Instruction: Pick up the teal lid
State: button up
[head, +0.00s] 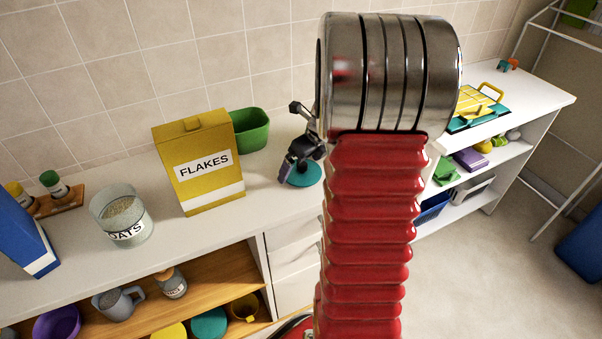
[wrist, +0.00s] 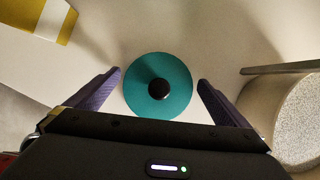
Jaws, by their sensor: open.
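The teal lid (head: 302,175) is a flat disc on the white counter, partly hidden in the head view by my gripper (head: 305,160) above it. In the wrist view the teal lid (wrist: 177,105) is fully visible, with a round black knob (wrist: 159,89) at its middle. My gripper (wrist: 161,82) is open, one finger on either side of the lid in the picture. Nothing is between the fingers except the view of the lid below. I cannot tell how high the fingertips are above the counter.
A yellow FLAKES box (head: 200,170) and a green bin (head: 250,132) stand left of the lid. A glass OATS jar (head: 122,215) is farther left. A round container with grainy contents (wrist: 290,120) is at the wrist view's right edge.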

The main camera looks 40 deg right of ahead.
jog(key=shift+c, duration=0.6)
jog(key=c, duration=0.7)
jog(key=shift+r, duration=0.1)
notch_tip(320, 180, up, 10)
jog(key=shift+f, duration=0.1)
dwell(0.3)
dwell(0.4)
